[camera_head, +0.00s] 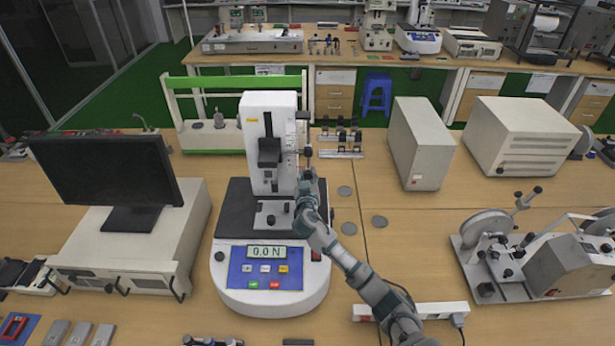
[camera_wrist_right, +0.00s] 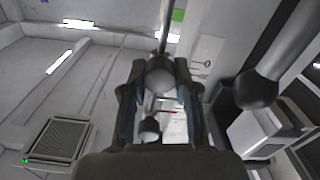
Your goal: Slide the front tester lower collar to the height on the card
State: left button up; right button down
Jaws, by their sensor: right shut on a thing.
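The front tester (camera_head: 268,280) stands left of centre, with a white column (camera_head: 284,105), a black carriage (camera_head: 269,152) and a blue panel reading 0.0 N. A thin rod runs along the column's right side, with a dark round knob (camera_head: 308,153) on it. My right gripper (camera_head: 306,182) is at this rod, below that knob. In the right wrist view, my right gripper (camera_wrist_right: 160,90) is shut on a rounded grey piece (camera_wrist_right: 160,76) at the rod, apparently the lower collar. The collar is mostly hidden by the gripper in the head view. I cannot make out a height card for certain.
A monitor (camera_head: 105,170) on a white box stands left. A green-framed rack (camera_head: 215,138) is behind the tester. Grey discs (camera_head: 379,222) lie to the right. A power strip (camera_head: 440,310) lies near my right forearm, and a reel machine (camera_head: 520,255) stands far right.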

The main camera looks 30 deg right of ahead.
jog(key=shift+r, duration=0.55)
jog(key=c, duration=1)
grip_release()
jog(key=shift+d, duration=0.1)
jog(key=shift+o, duration=0.8)
jog(key=shift+w+d+f, duration=0.2)
jog(key=shift+w+f, duration=0.1)
pick_arm(q)
jog(key=shift+w+a+r, duration=0.15)
jog(key=shift+w+a, duration=0.1)
jog(key=shift+a, duration=0.15)
pick_arm(e)
jog(key=shift+s, duration=0.1)
jog(key=v, duration=1.1)
jog(key=shift+s+f, duration=0.25)
jog(key=shift+s, duration=0.05)
